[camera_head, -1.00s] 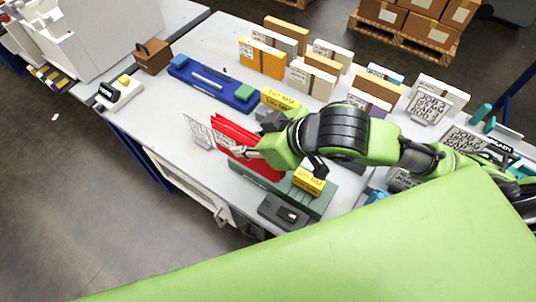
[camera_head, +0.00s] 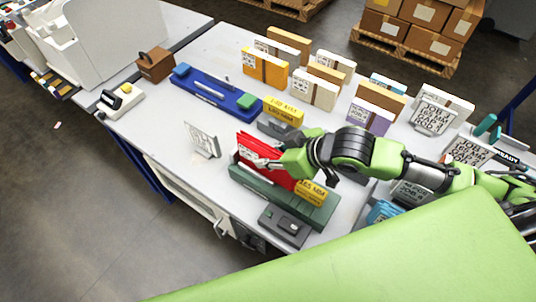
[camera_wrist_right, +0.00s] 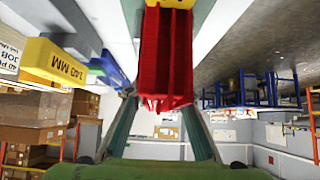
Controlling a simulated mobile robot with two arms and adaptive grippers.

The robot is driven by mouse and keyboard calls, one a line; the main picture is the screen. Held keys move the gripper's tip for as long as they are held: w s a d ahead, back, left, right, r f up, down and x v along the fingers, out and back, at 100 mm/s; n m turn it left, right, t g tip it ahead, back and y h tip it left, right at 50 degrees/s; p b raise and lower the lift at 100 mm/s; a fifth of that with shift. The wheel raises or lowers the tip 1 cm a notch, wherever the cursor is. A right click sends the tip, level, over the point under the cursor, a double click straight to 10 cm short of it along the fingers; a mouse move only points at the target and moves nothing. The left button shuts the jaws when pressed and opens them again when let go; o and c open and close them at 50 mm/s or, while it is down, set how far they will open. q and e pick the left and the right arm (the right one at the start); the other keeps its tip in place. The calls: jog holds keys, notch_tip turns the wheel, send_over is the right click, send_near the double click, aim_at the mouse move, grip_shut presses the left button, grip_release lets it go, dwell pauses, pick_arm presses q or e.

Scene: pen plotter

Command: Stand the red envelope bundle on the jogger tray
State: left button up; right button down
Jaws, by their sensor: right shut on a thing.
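The red envelope bundle (camera_head: 266,170) is upright in the head view, with a white printed label on its face. My right gripper (camera_head: 268,162) is shut on it from the right. In the right wrist view the red bundle (camera_wrist_right: 167,62) sits between the two fingers of my right gripper (camera_wrist_right: 163,118). The green tray (camera_head: 262,187), which I take as the jogger tray, lies right below the bundle and carries a yellow 165 MM block (camera_head: 311,191). I cannot tell whether the bundle's lower edge touches the tray. My left gripper is not in view.
A white printed card (camera_head: 203,140) stands left of the bundle. A dark grey control box (camera_head: 285,226) is in front of the tray. A yellow-labelled grey stand (camera_head: 280,122) and a blue tray (camera_head: 215,92) are behind. Several envelope bundles stand farther back. The table's front left is clear.

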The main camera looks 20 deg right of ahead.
aim_at(277, 156)
jog(key=c, duration=1.8)
grip_release()
jog(key=shift+f, duration=0.1)
jog(key=v, duration=0.7)
jog(key=p+v, duration=0.2)
jog(key=v, duration=0.2)
jog(key=shift+w+a, duration=0.1)
jog(key=shift+w, duration=0.1)
jog(key=shift+p+v, duration=0.75)
jog(key=shift+p, duration=0.4)
jog(key=shift+s+a+f, duration=0.1)
